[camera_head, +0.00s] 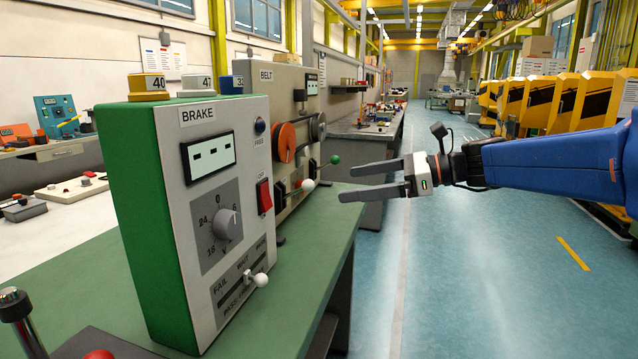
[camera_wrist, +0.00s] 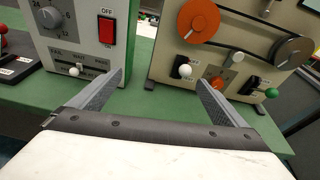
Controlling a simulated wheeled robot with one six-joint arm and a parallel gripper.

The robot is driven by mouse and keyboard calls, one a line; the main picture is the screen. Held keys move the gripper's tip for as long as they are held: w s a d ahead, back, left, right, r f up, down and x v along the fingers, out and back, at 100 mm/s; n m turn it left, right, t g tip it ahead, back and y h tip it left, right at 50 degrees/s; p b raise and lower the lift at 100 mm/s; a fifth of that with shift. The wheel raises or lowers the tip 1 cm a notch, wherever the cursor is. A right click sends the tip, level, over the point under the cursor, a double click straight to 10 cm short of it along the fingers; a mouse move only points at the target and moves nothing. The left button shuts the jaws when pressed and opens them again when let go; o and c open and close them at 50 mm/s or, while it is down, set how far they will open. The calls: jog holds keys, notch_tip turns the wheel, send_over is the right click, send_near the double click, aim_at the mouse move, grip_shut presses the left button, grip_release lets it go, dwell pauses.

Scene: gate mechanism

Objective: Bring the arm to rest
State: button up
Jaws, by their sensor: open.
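My gripper (camera_head: 372,180) is at the end of my blue arm, which reaches in from the right in the head view. Its two fingers are spread apart with nothing between them. It points left toward the panels and hangs over the bench's right edge. In the wrist view the fingers (camera_wrist: 160,85) show apart, with the green bench top (camera_wrist: 150,95) beyond them. The left finger appears in front of the BRAKE panel (camera_wrist: 75,30) and the right finger in front of the BELT panel (camera_wrist: 165,55); I see no clear contact with either.
The BRAKE box (camera_head: 215,180) has a dial, a red switch (camera_head: 265,197) and a white-knobbed lever (camera_head: 260,280). The BELT panel (camera_head: 280,80) behind has an orange wheel (camera_head: 285,142), a white knob and a green knob (camera_head: 335,160). The blue floor aisle (camera_head: 450,270) below my arm is clear.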

jog(key=s+d+f+n+g+h, duration=0.1)
jog(key=s+d+f+n+h, duration=0.3)
jog(key=s+f+n+h, duration=0.8)
jog(key=s+d+f+n+t+h, duration=0.1)
jog(key=s+d+f+n+h, duration=0.1)
jog(key=s+d+f+n, duration=0.6)
jog(key=s+d+f, duration=0.5)
jog(key=s+f, duration=0.1)
jog(key=s, duration=0.1)
jog(key=shift+s+d+f+n, duration=0.15)
jog(key=shift+n, duration=0.25)
